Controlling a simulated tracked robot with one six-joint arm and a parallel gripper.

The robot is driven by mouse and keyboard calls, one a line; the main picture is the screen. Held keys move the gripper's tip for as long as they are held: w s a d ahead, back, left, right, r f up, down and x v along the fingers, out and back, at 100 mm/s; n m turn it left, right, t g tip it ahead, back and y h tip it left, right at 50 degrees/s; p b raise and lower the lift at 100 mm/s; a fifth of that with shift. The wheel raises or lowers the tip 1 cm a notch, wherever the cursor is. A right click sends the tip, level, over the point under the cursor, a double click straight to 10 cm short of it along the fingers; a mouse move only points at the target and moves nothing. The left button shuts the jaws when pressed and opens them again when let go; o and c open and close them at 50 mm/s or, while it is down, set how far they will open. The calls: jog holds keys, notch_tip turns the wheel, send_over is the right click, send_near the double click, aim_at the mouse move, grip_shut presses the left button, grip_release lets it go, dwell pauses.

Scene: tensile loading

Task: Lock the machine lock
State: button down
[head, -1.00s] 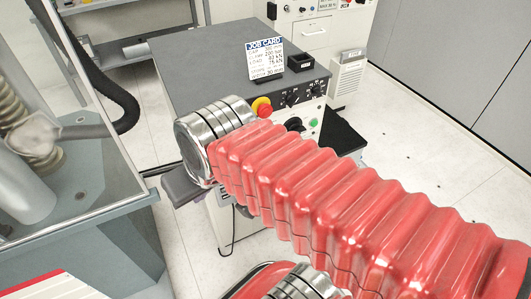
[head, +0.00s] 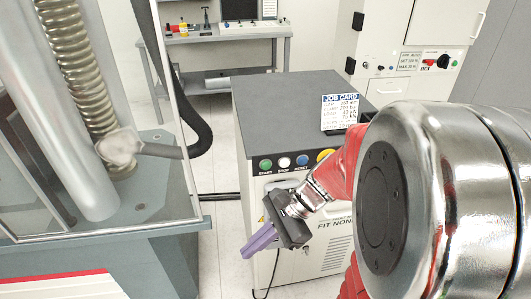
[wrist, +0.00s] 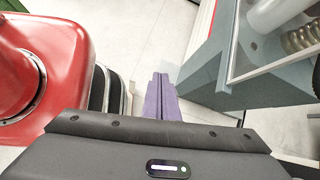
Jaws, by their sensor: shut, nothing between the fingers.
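I cannot make out for certain which part is the machine lock. The machine (head: 178,244) with a clear guard, a pale cylinder and a ribbed bellows stands at the left of the head view. Its grey base also shows at the upper right of the wrist view (wrist: 212,75). My gripper (head: 246,254), with purple fingers, is in front of the grey-topped control cabinet in the head view, right of the machine base and apart from it. In the wrist view the purple fingers (wrist: 161,80) lie together above the floor, shut and empty.
The control cabinet (head: 275,88) carries start, stop and reset buttons and a job card (head: 340,112). A tall cabinet with a red part and a black knob (head: 443,61) stands behind. A bench (head: 190,42) is at the back.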

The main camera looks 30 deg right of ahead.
jog(key=w+d+f+m+t+y, duration=0.1)
jog(key=w+d+f+m+t, duration=0.2)
jog(key=d+m+t, duration=0.35)
jog(key=w+d+f+m+t+y, duration=0.1)
jog(key=w+d+f+m+t, duration=0.2)
jog(key=d+m, duration=0.6)
jog(key=s+d+f+m+t+h, duration=0.3)
jog(key=d+f+m+t+h, duration=0.3)
jog(key=d+m, duration=0.7)
notch_tip(320, 180, down, 2)
jog(key=m+h, duration=0.2)
jog(key=m, duration=0.2)
jog(key=shift+d+f, duration=0.15)
jog(key=shift+d, duration=0.1)
jog(key=shift+w, duration=0.1)
jog(key=w+d, duration=0.2)
jog(key=w, duration=0.6)
jog(key=shift+w+d, duration=0.35)
jog(key=shift+w, duration=0.05)
